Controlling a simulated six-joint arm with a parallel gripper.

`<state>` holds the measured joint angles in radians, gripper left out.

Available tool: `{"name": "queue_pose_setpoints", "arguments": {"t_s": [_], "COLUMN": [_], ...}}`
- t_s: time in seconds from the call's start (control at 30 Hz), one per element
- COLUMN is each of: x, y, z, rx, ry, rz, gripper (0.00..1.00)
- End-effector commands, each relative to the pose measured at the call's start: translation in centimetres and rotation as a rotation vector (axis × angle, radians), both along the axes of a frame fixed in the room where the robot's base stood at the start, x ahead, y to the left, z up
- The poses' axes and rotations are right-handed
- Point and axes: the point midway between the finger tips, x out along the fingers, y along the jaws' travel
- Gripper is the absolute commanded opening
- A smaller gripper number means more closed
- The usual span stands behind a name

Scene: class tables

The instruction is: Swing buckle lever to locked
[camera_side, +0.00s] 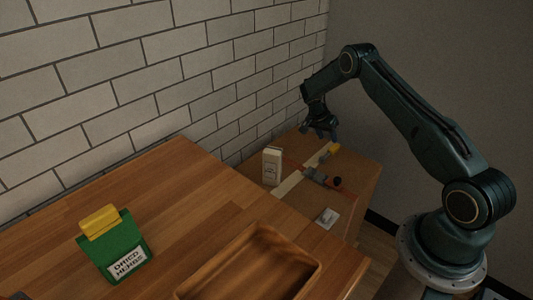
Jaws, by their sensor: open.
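A small buckle assembly (316,175) with grey and reddish parts sits on a pale strip on the lower surface at the back right. My gripper (320,136) hangs above the far end of the strip, pointing down, open and empty. It appears apart from the buckle.
A white carton (272,166) stands just left of the buckle. A small pale card (327,218) lies in front. A wooden tray (313,266) and a green dried-herbs packet with a yellow clip (122,240) are on the wooden table (180,205). A brick wall (190,60) runs behind.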

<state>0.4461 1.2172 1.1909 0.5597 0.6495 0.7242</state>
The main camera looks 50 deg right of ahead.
Motion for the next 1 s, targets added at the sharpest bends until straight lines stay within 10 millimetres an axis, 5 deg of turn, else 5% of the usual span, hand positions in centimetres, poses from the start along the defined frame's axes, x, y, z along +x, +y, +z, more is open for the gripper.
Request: {"name": "queue_pose_setpoints", "arguments": {"t_s": [0.5,1.0], "x": [-1.2,-1.4], "y": [-2.6,-2.9], "z": [-6.2,-6.9], "rx": [0.001,0.0], "ry": [0.0,0.0], "rz": [0.001,0.001], "gripper": [0.46,0.42]}}
